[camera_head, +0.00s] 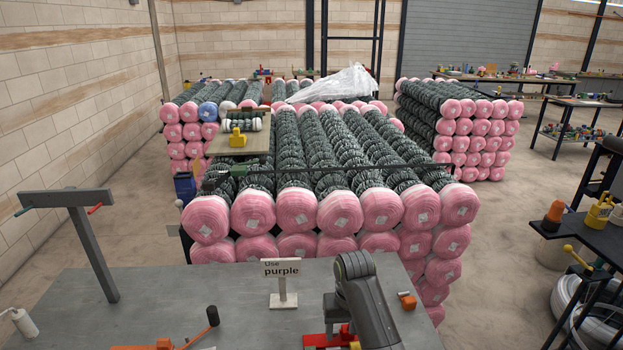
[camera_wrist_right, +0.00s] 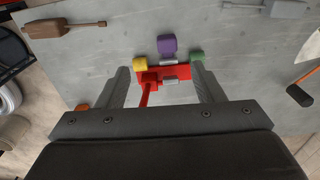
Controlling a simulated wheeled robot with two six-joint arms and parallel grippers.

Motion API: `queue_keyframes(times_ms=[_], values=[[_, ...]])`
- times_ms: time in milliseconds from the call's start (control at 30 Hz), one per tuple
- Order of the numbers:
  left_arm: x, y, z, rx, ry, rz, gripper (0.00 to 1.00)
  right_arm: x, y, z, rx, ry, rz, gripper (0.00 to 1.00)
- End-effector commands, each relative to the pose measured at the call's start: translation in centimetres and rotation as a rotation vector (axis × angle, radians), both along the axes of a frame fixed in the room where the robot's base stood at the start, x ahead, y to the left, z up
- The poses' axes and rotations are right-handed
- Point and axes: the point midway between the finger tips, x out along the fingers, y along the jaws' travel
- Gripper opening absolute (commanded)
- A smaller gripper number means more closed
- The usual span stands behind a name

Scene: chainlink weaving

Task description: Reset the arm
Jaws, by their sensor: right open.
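My right arm reaches over the grey workbench (camera_head: 150,295) from the bottom of the head view. My right gripper (camera_head: 338,312) is there, partly hidden by its own arm, above a red fixture (camera_head: 315,341). In the right wrist view my right gripper (camera_wrist_right: 162,75) is open, its two grey fingers spread apart. The red fixture (camera_wrist_right: 178,72) shows beyond and between the fingers, with a yellow block (camera_wrist_right: 140,64), a purple block (camera_wrist_right: 167,46) and a green block (camera_wrist_right: 197,55) at it. No held object shows between the fingers. My left gripper is not in view.
A sign reading "Use purple" (camera_head: 281,268) stands on the bench. A grey T-shaped post (camera_head: 92,250) rises at the left. An orange-and-black tool (camera_head: 212,316) and a small orange piece (camera_head: 407,301) lie nearby. Stacked pink-ended mesh rolls (camera_head: 340,212) fill the space behind.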

Motion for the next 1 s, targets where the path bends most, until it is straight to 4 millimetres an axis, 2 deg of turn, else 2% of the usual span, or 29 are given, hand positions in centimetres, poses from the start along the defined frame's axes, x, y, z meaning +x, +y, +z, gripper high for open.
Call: queue_keyframes(times_ms=[33, 200, 300, 467, 567, 700, 800, 1000], values=[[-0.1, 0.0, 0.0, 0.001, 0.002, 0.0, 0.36, -1.1, -1.3, -1.4, 0.006, -0.004, -0.018, 0.61], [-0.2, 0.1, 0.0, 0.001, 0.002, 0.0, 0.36, -5.4, -6.0, -5.3, 0.02, -0.056, -0.074, 0.61], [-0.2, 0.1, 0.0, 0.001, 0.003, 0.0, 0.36, -8.5, -8.8, -6.9, 0.017, -0.09, -0.104, 0.61], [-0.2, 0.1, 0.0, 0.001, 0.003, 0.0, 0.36, -14.2, -12.9, -8.6, -0.007, -0.143, -0.137, 0.61], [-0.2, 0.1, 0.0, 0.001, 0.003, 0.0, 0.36, -18.0, -15.2, -8.8, -0.029, -0.176, -0.148, 0.61], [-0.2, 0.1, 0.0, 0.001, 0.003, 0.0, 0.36, -23.4, -17.8, -8.3, -0.066, -0.22, -0.151, 0.61], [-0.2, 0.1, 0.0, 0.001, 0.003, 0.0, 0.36, -26.5, -19.0, -7.4, -0.088, -0.246, -0.146, 0.61], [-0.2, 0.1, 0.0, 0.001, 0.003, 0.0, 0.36, -30.7, -20.3, -5.6, -0.123, -0.28, -0.13, 0.61]])
